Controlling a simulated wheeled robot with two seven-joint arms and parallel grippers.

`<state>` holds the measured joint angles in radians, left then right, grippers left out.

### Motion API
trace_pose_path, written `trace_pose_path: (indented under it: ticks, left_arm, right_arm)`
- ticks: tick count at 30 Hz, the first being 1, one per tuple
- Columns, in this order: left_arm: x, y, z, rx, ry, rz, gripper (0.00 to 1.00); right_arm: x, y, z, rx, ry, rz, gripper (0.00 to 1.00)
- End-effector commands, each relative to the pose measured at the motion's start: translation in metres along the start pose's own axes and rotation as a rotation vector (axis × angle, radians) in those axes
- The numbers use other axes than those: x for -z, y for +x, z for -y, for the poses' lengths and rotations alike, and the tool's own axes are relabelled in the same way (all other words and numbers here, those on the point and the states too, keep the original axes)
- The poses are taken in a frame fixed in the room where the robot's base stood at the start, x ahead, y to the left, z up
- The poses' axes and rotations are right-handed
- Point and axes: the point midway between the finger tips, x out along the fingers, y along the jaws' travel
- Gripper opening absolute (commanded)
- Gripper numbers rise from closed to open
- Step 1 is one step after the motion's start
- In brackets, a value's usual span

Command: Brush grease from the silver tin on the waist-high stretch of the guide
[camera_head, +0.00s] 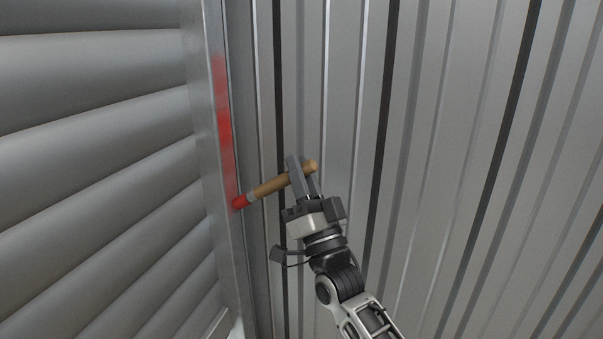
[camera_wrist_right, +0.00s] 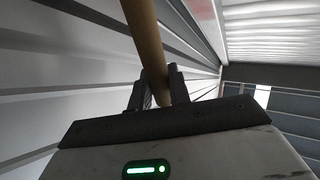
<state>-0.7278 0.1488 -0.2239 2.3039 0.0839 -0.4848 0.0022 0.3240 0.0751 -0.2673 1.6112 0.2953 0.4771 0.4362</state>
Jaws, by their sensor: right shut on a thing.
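My right gripper (camera_head: 301,178) is shut on the wooden handle of a brush (camera_head: 270,187) in the head view. The brush lies nearly level, and its red tip at the left meets or almost meets the metal guide (camera_head: 214,135). A red smear of grease (camera_head: 223,130) runs up and down the guide above the tip. In the right wrist view the brush handle (camera_wrist_right: 146,40) passes between the fingers of my right gripper (camera_wrist_right: 158,88). The silver tin is not in view. My left gripper is not in view.
A slatted grey shutter (camera_head: 95,170) fills the left side, beside the guide. A ribbed metal wall (camera_head: 450,150) fills the right side, behind my right arm. The space right of my arm, in front of the wall, looks clear.

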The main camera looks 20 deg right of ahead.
Motion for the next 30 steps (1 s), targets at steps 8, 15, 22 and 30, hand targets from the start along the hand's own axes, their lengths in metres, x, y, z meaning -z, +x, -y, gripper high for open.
trace_pose_path:
  ticks: [8, 15, 22, 30]
  left_arm:
    - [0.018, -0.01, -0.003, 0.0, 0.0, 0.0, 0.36]
    - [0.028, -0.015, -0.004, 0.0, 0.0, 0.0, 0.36]
    - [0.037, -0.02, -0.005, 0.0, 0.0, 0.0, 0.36]
    - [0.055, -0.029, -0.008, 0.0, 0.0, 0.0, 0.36]
  right_arm:
    - [0.013, 0.018, 0.01, 0.001, 0.001, -0.002, 0.0]
    - [0.02, 0.028, 0.016, 0.001, 0.002, -0.002, 0.0]
    - [0.028, 0.036, 0.021, 0.002, 0.003, -0.003, 0.0]
    - [0.042, 0.052, 0.029, 0.002, 0.002, -0.002, 0.0]
